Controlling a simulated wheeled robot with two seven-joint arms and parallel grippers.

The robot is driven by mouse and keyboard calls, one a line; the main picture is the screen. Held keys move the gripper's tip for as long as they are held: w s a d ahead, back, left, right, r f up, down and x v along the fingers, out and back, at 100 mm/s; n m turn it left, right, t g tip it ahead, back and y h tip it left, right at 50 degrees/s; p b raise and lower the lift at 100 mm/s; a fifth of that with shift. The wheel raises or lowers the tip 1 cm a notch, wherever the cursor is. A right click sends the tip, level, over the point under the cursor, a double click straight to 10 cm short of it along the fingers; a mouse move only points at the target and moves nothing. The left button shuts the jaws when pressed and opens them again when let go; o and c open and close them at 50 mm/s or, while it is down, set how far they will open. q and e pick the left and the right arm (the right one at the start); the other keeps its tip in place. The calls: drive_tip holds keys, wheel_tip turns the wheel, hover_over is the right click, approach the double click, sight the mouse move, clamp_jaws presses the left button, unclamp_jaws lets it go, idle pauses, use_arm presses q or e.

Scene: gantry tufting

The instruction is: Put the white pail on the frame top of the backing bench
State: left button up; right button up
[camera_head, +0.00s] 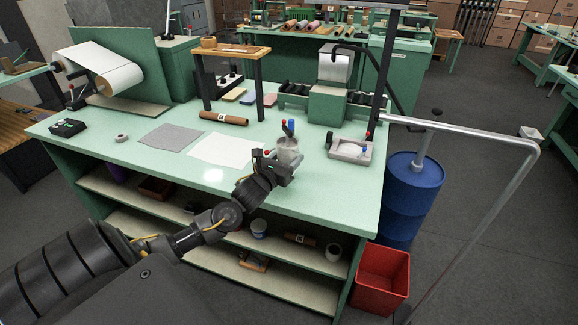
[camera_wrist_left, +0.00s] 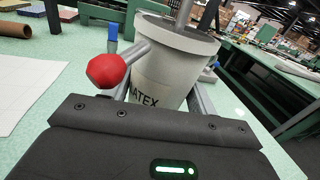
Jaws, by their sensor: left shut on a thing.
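The white pail (camera_head: 288,151) is upright at the front of the green bench (camera_head: 330,197). In the left wrist view the pail (camera_wrist_left: 172,68) shows the letters "ATEX", with a grey rod rising from inside it. My left gripper (camera_head: 277,162) is shut on the pail, its fingers at either side. I cannot tell whether the pail's base touches the bench. A raised stand with a brown wooden top (camera_head: 234,50) on dark legs stands behind and left of the pail; a small block lies on that top. My right gripper is not in view.
A grey tray (camera_head: 349,149) sits right of the pail. White (camera_head: 226,149) and grey (camera_head: 171,137) sheets lie to its left. A brown roll (camera_head: 224,118) lies before the stand. A lever with a red knob (camera_wrist_left: 108,70) is close to the pail.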

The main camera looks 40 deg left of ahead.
use_arm(q)
drive_tip(key=shift+w+d+f+p, duration=0.15)
drive_tip(key=shift+f+p, duration=0.15)
drive_tip(key=shift+f, duration=0.5)
drive_tip(key=shift+w+f+p, duration=0.1)
drive_tip(key=shift+f+p, duration=0.15)
drive_tip(key=shift+f, duration=0.7)
drive_tip(key=shift+f, duration=0.15)
drive_tip(key=o, duration=1.2)
drive_tip(key=shift+s, duration=0.1)
drive_tip(key=shift+o, duration=0.6)
